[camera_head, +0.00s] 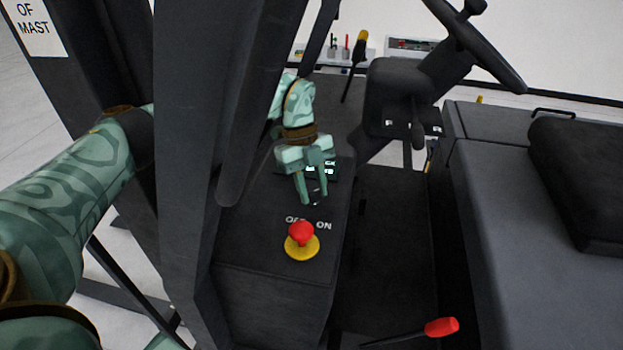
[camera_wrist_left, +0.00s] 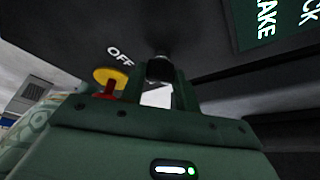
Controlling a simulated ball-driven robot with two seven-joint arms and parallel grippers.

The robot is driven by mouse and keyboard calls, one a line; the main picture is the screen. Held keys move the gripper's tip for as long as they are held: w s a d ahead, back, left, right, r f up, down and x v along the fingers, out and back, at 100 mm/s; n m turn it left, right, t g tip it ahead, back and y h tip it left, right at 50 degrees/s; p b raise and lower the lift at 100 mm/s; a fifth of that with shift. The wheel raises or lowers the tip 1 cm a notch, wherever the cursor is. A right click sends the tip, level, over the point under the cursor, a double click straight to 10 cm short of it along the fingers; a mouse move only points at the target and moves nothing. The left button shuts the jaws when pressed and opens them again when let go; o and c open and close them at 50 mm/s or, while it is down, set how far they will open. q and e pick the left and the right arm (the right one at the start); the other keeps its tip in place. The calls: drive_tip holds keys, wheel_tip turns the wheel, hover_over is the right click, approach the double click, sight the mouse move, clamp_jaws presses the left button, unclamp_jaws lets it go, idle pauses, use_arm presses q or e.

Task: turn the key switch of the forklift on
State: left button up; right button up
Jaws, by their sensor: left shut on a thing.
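The key switch sits on top of the dark forklift console (camera_head: 285,275), beyond the white OFF and ON lettering (camera_head: 323,226). My left gripper (camera_head: 314,200) points down at it. In the left wrist view, the dark key (camera_wrist_left: 160,68) of the switch is between the fingertips, and the gripper is shut on it. The OFF lettering also shows in the left wrist view (camera_wrist_left: 120,56), left of the key. The ON lettering is hidden there. The fingers cover much of the key in the head view, so its exact angle cannot be told. My right gripper is not in view.
A red emergency button (camera_head: 301,232) on a yellow base stands just in front of the key switch. A dark mast post (camera_head: 190,150) rises left of the console. The steering wheel (camera_head: 480,45) and seat (camera_head: 580,190) are to the right. A red-knobbed lever (camera_head: 441,327) is low down.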

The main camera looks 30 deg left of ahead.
use_arm(q)
drive_tip(key=shift+w+r+m+g+p, duration=0.1)
drive_tip(key=shift+m+g+p, duration=0.35)
drive_tip(key=shift+m, duration=0.75)
drive_tip(key=shift+y, duration=0.4)
drive_tip(key=o, duration=1)
drive_tip(key=shift+b+v, duration=0.55)
drive_tip(key=shift+v, duration=7.55)
